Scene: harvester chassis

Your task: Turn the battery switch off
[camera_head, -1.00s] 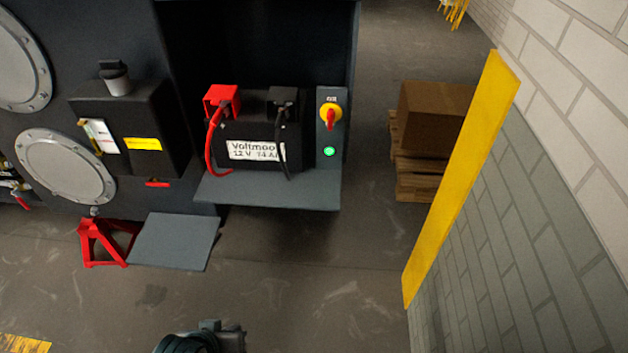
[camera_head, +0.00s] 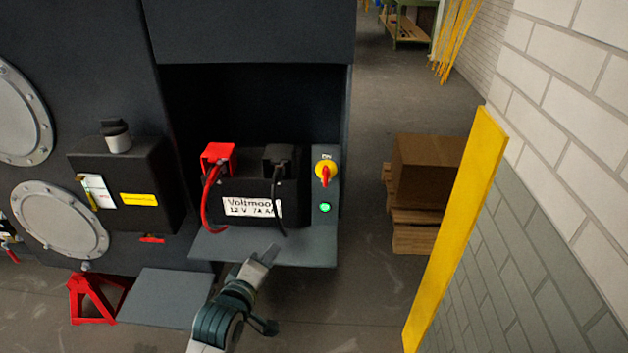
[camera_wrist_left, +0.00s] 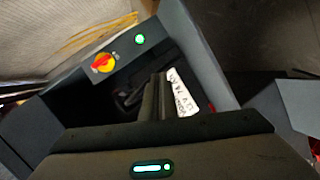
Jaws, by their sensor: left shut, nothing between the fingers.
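The battery switch (camera_head: 326,171) is a red handle on a yellow round plate, on a grey panel right of the battery. The handle points downward, and a mark that looks like "ON" stands above it. A green light (camera_head: 325,208) glows below it. In the left wrist view the switch (camera_wrist_left: 103,62) shows at the upper left with the green light (camera_wrist_left: 140,39) lit. My left gripper (camera_head: 266,254) is shut and empty, in front of the battery shelf's front edge, below and left of the switch. In the left wrist view its fingers (camera_wrist_left: 153,97) are together. My right gripper is not in view.
The black battery (camera_head: 255,190) with red and black cables sits on a grey shelf (camera_head: 310,252). A yellow post (camera_head: 457,230) and brick wall stand at the right. A red jack stand (camera_head: 92,298) is at lower left.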

